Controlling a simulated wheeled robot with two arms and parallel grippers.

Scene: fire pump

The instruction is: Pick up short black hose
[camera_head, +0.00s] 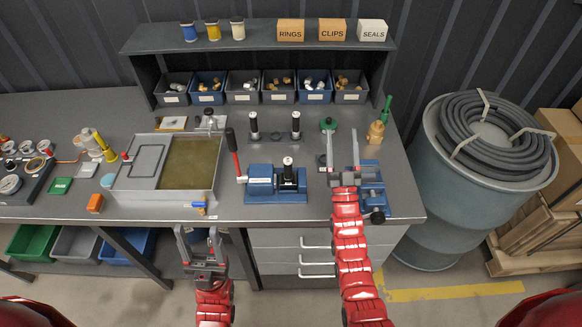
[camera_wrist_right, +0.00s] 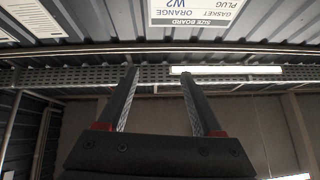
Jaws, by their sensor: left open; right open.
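I cannot single out the short black hose for certain. Two upright black cylinders with pale bands, a left one (camera_head: 254,126) and a right one (camera_head: 296,126), stand at the back of the bench. My right gripper (camera_head: 343,136) is open and empty above the bench, right of these cylinders. In the right wrist view its two fingers (camera_wrist_right: 158,85) stand apart with nothing between them. My left gripper (camera_head: 197,232) is open and empty in front of the bench's front edge, below the tray.
A blue pump block (camera_head: 275,186) with a red-handled lever and a blue vise (camera_head: 374,192) occupy the bench front. A liquid-filled tray (camera_head: 190,196) lies left. Small bins (camera_head: 241,97) line the back. A thick coiled hose (camera_head: 495,135) rests on a barrel (camera_head: 440,215) at right.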

